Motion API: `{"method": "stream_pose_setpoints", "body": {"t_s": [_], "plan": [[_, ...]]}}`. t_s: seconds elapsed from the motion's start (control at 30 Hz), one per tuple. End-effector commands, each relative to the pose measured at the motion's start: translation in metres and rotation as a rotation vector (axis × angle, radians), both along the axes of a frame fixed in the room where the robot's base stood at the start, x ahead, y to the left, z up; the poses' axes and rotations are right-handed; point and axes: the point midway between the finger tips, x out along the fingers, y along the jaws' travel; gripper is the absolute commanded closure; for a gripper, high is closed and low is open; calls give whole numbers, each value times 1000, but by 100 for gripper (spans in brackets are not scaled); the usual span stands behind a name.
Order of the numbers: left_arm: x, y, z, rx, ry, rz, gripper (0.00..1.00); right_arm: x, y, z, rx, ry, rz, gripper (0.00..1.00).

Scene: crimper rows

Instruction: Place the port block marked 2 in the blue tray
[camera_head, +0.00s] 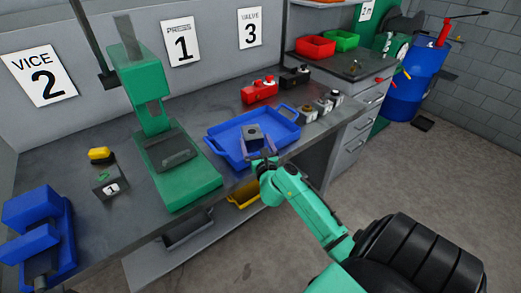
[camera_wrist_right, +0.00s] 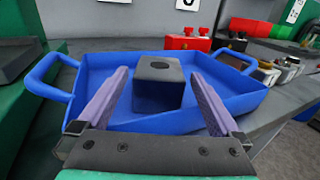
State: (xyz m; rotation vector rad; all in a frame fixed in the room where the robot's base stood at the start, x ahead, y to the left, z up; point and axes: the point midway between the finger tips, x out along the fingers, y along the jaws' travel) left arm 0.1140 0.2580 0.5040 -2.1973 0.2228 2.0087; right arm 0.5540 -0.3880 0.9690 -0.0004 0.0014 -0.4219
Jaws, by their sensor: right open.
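The blue tray (camera_head: 285,128) sits on the bench, and its handles and walls show in the right wrist view (camera_wrist_right: 225,95). A dark grey block (camera_head: 254,132) with a round hole in its top stands upright inside the tray. In the right wrist view the block (camera_wrist_right: 158,85) shows between and beyond the finger tips. No number is visible on it. My right gripper (camera_head: 262,158) is open at the tray's near side, with its fingers (camera_wrist_right: 158,85) pointing toward the block. My left gripper is out of view.
A blue vice (camera_head: 38,235) is at the front left. A red block (camera_head: 259,91) and several small fittings (camera_head: 322,106) stand behind and right of the tray.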

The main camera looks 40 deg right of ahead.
Motion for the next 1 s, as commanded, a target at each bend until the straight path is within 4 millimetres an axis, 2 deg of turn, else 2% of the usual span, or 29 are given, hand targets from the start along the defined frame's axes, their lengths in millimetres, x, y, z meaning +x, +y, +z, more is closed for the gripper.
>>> {"method": "stream_pose_setpoints", "body": {"t_s": [0.2,0.4,0.53,1.0], "plan": [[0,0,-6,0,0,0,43,-45,20,-3,3,3,0,0],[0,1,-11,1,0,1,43,-75,34,-2,1,1,0,0],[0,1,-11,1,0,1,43,-81,36,0,0,0,-1,0],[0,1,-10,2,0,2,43,-80,36,1,-1,-1,0,0]]}}
